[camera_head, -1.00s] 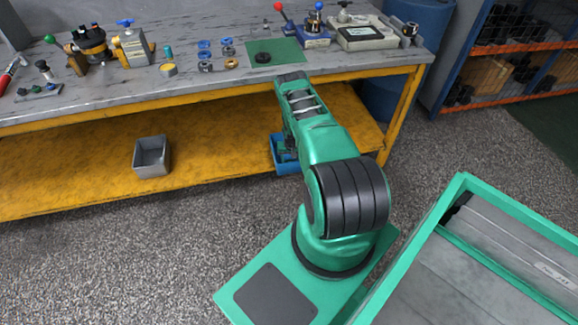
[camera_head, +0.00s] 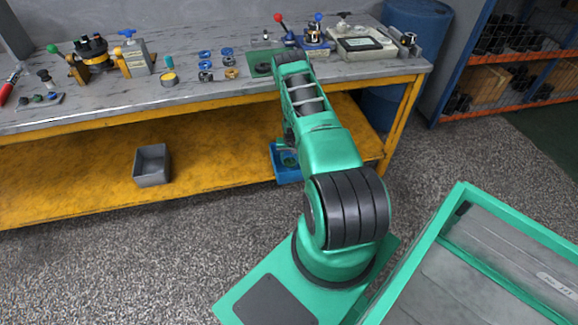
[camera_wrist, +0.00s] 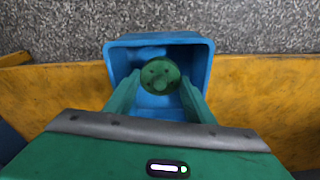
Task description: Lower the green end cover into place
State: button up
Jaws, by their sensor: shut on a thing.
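In the wrist view my gripper (camera_wrist: 159,88) is shut on the green end cover (camera_wrist: 160,76), a round disc with a central boss and small holes. The cover appears over the blue bin (camera_wrist: 160,38); I cannot tell how high it is above the bin floor. In the head view the blue bin (camera_head: 286,177) sits at the right end of the yellow lower shelf, with a bit of green in it or above it. My own arm hides most of my gripper there.
A grey bin (camera_head: 151,166) stands on the yellow shelf (camera_head: 80,165). The bench top (camera_head: 125,95) above holds a motor-like assembly (camera_head: 92,52), several rings, a green mat (camera_head: 262,67) and tools. Blue barrels and a parts rack stand at right.

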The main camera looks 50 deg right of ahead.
jog(key=shift+r, duration=0.6)
jog(key=shift+r, duration=0.1)
jog(key=shift+r, duration=0.65)
